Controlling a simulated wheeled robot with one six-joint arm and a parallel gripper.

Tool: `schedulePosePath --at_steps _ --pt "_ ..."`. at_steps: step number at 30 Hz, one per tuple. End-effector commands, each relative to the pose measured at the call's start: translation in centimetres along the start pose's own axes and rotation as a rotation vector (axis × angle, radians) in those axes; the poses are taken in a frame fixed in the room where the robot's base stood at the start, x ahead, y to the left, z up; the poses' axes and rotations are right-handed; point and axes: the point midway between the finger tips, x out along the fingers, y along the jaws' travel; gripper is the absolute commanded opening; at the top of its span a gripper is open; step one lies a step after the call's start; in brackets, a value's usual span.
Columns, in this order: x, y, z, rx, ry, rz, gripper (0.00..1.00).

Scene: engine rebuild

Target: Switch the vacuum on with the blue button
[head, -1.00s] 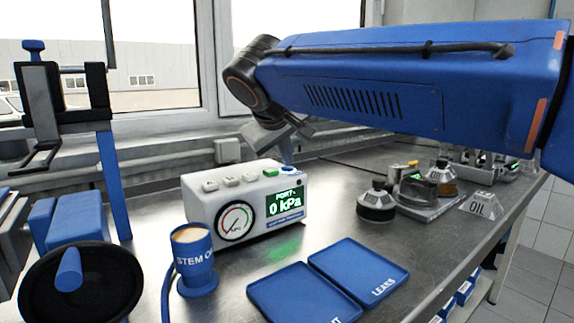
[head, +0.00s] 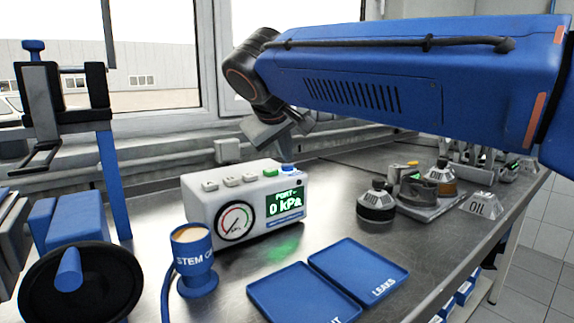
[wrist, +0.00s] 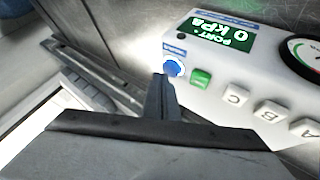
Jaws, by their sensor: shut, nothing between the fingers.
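The vacuum tester is a white box (head: 213,209) on the steel bench, with a round gauge (head: 235,222) and a green display (head: 285,202) reading "PORT - 0 kPa". The blue button (head: 288,167) is at the right end of its top row, beside a green button (head: 270,172). In the wrist view the blue button (wrist: 173,67) is right by the tip of my gripper (wrist: 160,78). My gripper is shut and empty. The tip overlaps the button's edge in that view; I cannot tell whether they touch.
Keys lettered A, B and C sit on the box (wrist: 236,95). A blue "STEM" cup (head: 194,262) stands in front of it. Two blue trays (head: 357,268) lie at the front. Oil cans (head: 376,203) stand to the right. The window wall is close behind.

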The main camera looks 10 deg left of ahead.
Motion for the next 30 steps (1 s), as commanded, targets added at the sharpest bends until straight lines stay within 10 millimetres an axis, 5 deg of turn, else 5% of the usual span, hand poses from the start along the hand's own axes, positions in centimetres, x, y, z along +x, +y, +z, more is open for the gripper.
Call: schedulePosePath --at_steps 18,30 --pt "-3.4 2.5 -2.5 0.002 0.001 0.0 0.0" --pt "-4.1 3.0 -2.9 0.0 0.001 0.0 0.0"
